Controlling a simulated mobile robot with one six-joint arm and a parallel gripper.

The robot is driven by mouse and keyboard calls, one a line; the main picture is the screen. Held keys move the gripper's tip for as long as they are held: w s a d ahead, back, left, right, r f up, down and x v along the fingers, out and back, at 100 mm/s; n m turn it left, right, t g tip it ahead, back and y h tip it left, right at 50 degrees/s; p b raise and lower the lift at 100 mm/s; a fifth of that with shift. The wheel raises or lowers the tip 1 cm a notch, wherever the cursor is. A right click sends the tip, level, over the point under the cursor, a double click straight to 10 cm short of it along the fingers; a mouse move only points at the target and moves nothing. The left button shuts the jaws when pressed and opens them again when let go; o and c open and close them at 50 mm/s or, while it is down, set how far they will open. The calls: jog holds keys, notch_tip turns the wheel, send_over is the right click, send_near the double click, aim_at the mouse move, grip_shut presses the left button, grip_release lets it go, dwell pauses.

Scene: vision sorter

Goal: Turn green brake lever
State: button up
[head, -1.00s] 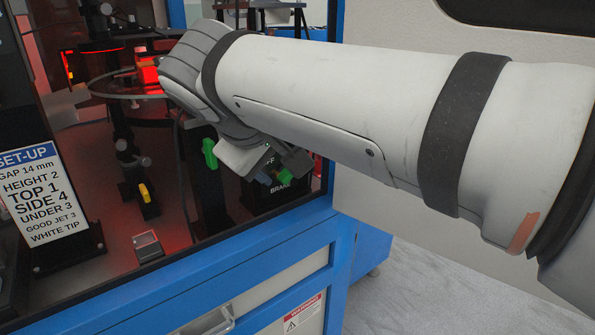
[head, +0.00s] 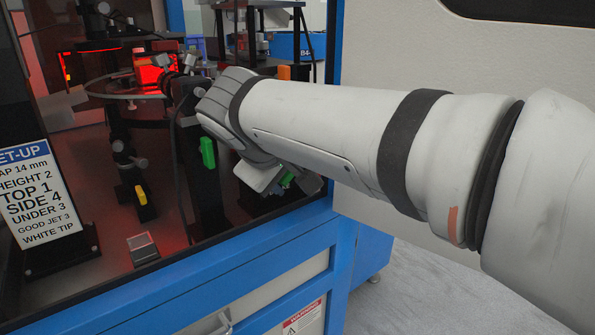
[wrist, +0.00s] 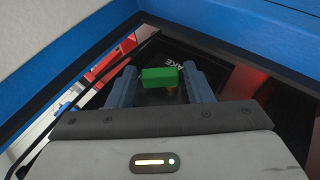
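The green brake lever (wrist: 161,78) shows in the wrist view between the two blue-grey fingers of my gripper (wrist: 161,88). The fingers stand apart on either side of it, with a gap visible at the left; on the right, the lever's end is close to the finger and I cannot tell whether they touch. Behind it is a black panel with partly hidden white lettering ending in "AKE". In the head view the green lever (head: 287,179) shows at my gripper, mostly covered by my wrist.
Another green handle (head: 208,153) hangs left of my wrist in the head view. A yellow part (head: 141,194), a small clear-topped block (head: 143,248) and a SET-UP sign (head: 35,195) stand further left. The blue frame (head: 240,255) edges the machine opening.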

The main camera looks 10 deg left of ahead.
jog(key=c, duration=0.7)
jog(key=shift+o, duration=0.2)
jog(key=shift+w+d+g+y+p, duration=0.1)
jog(key=shift+g+y+p, duration=0.3)
jog(key=shift+g+p, duration=0.5)
jog(key=o, duration=1)
jog(key=shift+r, duration=0.1)
